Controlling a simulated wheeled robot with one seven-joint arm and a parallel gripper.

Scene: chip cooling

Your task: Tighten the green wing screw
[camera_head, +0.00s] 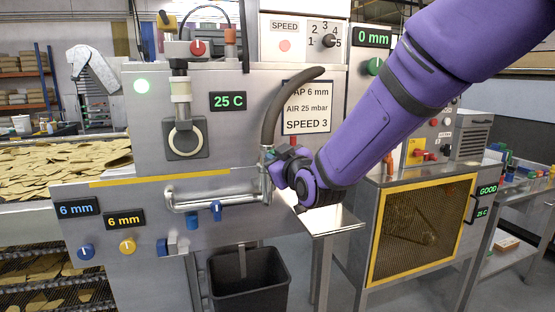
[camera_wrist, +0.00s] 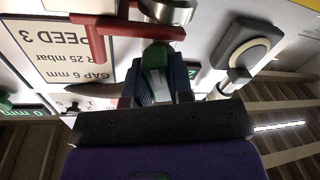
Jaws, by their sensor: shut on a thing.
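The green wing screw (camera_wrist: 154,58) shows in the wrist view between my two dark fingers. My gripper (camera_wrist: 156,86) is shut on it; the fingers hide its lower part. In the head view my gripper (camera_head: 270,167) is at the right end of the metal pipe (camera_head: 225,198), below the dark curved horn (camera_head: 283,105). My gripper and wrist hide most of the screw there. I cannot tell how far the screw is turned.
A red handle (camera_wrist: 95,38) is close to the gripper in the wrist view. A green knob (camera_head: 375,67) sits below the 0 mm display. A dark bin (camera_head: 247,280) stands below, beside a small metal shelf (camera_head: 335,222).

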